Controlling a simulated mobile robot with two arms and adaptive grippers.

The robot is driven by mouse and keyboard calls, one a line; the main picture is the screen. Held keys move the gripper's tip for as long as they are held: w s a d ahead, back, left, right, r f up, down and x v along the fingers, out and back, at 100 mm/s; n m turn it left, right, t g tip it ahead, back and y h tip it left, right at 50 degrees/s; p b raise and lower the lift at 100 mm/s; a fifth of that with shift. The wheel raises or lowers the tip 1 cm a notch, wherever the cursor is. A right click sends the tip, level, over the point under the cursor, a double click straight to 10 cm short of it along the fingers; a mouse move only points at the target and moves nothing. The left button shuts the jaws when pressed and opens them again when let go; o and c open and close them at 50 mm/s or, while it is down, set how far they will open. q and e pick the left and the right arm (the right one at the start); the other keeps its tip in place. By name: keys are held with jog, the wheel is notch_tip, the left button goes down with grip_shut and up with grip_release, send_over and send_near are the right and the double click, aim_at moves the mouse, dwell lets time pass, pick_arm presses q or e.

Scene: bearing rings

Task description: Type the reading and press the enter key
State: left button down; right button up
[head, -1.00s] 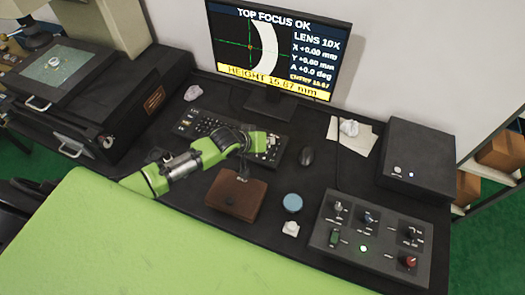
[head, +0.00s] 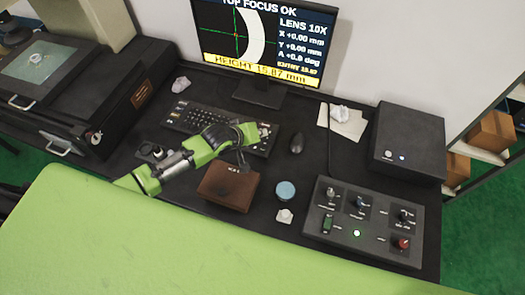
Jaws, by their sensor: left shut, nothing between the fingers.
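The keyboard (head: 190,118) lies on the dark desk below the monitor. Its right-hand part is partly hidden by my left arm. The monitor (head: 262,45) shows a height reading of 15.87 mm on a yellow bar, and a small entry line above that bar appears to read 15.87. My left gripper (head: 243,165) is shut and empty, pointing down between the keyboard's right part and the brown case. Its fingertips are small and dark, and I cannot tell whether they touch anything. The enter key cannot be made out. My right gripper is not in view.
A brown case (head: 228,189) lies just in front of the gripper. A mouse (head: 296,143), a blue round lid (head: 285,191) and a control box with knobs (head: 365,222) stand to the right. A black box (head: 408,140) is at the back right.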

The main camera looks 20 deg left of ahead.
aim_at(261, 151)
pick_arm(q)
notch_tip(261, 151, down, 7)
jog(key=b, duration=0.6)
jog(key=shift+f, duration=0.2)
jog(key=shift+f, duration=0.1)
dwell(0.9)
jog(key=shift+f, duration=0.3)
jog(key=shift+f, duration=0.4)
dwell(0.4)
dwell(0.4)
jog(key=shift+r+p, duration=0.65)
jog(key=shift+r, duration=0.15)
